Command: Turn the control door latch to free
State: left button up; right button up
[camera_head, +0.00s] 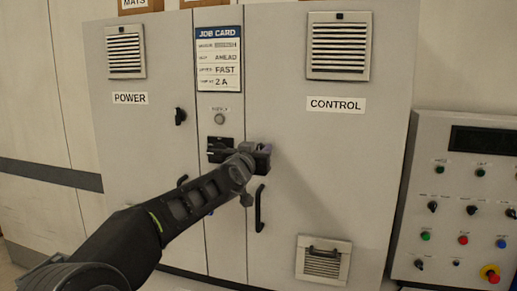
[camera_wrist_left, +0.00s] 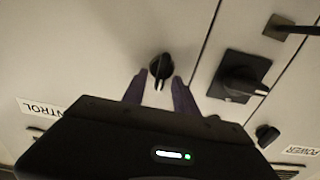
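The control door latch (camera_wrist_left: 160,68) is a small black knob with a pale-marked grip on the grey control door (camera_head: 320,150). In the left wrist view it sits between and just past the fingertips of my left gripper (camera_wrist_left: 159,82). The two purple fingers are apart, one on each side of it; I cannot tell whether they touch it. In the head view my left gripper (camera_head: 262,152) is at the control door's left edge and hides the latch. My right gripper is not in view.
A black rotary switch (camera_head: 216,150) is on the middle panel close beside my gripper; it also shows in the wrist view (camera_wrist_left: 238,78). A black door handle (camera_head: 260,208) is just below. The power door latch (camera_head: 180,116) is to the left. A button console (camera_head: 460,195) stands at right.

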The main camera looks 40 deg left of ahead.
pick_arm(q)
jog(key=shift+c, duration=0.3)
grip_shut()
jog(key=shift+n, duration=0.4)
jog(key=shift+s+a+f+n+b, duration=0.2)
jog(key=shift+n+b, duration=0.5)
jog(key=shift+n, duration=2.15)
jog(key=shift+w+a+f+n+b, duration=0.1)
jog(key=shift+a+f+n+b, duration=0.4)
jog(key=shift+n, duration=2.3)
jog(key=shift+s+d+f+n+b, duration=0.15)
jog(key=shift+n+b, duration=0.75)
jog(key=shift+n, duration=1.95)
jog(key=shift+a+r, duration=0.1)
